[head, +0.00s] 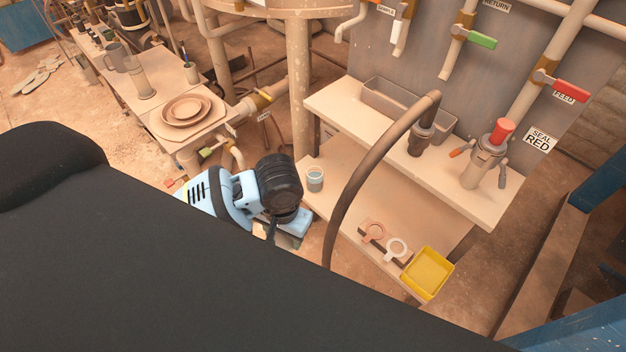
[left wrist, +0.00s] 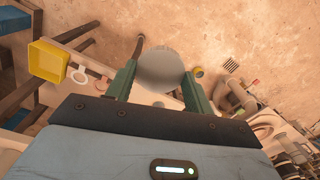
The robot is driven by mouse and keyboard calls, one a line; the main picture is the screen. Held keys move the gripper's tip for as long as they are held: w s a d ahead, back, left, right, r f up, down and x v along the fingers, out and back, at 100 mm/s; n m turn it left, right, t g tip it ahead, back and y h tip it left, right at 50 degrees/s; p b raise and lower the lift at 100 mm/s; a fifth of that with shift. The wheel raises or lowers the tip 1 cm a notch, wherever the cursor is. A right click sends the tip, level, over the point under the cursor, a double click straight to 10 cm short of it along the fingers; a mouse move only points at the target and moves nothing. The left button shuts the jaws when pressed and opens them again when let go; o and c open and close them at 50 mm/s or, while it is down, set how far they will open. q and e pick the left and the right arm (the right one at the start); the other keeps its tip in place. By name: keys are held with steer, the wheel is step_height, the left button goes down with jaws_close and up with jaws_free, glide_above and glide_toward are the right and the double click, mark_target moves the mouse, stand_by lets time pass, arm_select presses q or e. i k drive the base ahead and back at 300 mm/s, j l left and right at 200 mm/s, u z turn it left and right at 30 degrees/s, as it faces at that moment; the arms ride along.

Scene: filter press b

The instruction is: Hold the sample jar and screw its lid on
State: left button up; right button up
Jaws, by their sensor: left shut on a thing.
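My left gripper (head: 288,238) is low beside the near left end of the lower bench shelf, mostly hidden under my own wrist. In the left wrist view its two green fingers (left wrist: 158,85) are shut on a smooth, round grey thing (left wrist: 162,68). I cannot tell whether this is the sample jar or its lid. A small grey-teal cup or jar (head: 315,179) stands upright on the left end of the lower shelf, apart from the gripper. My right gripper is not in view.
A yellow tray (head: 428,272) and two ring-shaped pieces (head: 397,249) lie at the shelf's front right. A thick brown hose (head: 345,195) arches over the shelf. A red-topped valve (head: 487,155) stands on the upper shelf. A table with plates (head: 186,108) is at left.

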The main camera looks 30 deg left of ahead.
mark_target(315, 178)
steer(key=i+j+z, duration=0.2)
steer(key=j+z, duration=0.15)
steer(key=j, duration=1.4)
steer(key=j+z, duration=0.4)
steer(key=j, duration=1.3)
